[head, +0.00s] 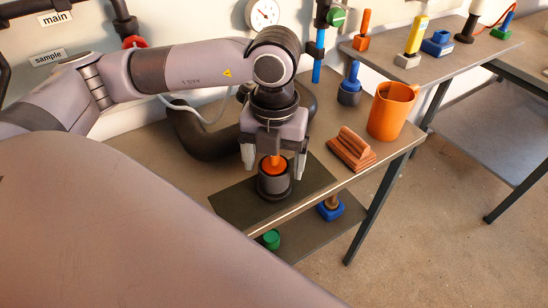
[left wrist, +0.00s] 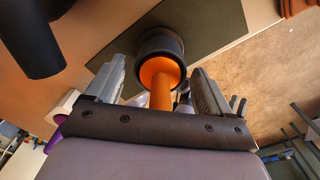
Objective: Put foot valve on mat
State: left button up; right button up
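A dark cylindrical piece with an orange stem and orange inside, which I take to be the foot valve (head: 274,187), stands upright on the dark mat (head: 232,208), near its middle. It also shows in the left wrist view (left wrist: 161,75), over the mat (left wrist: 215,25). My left gripper (head: 273,172) points down right above the piece. Its two fingers are spread on either side of the orange stem, with visible gaps in the left wrist view (left wrist: 158,85), so it is open and holds nothing. My right gripper is not in view.
An orange mug (head: 391,112), a brown ridged block (head: 352,150) and a blue-and-black piece (head: 350,85) stand to the right on the table. A thick dark bent pipe (head: 195,138) lies behind-left. Green (head: 271,239) and blue (head: 331,210) pieces sit on the lower shelf.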

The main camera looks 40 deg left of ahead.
pick_arm(q)
notch_tip(320, 180, up, 11)
jog(key=p, duration=0.7)
jog(key=shift+r+p, duration=0.35)
jog(key=shift+r, duration=0.35)
jog(key=shift+f, duration=0.1)
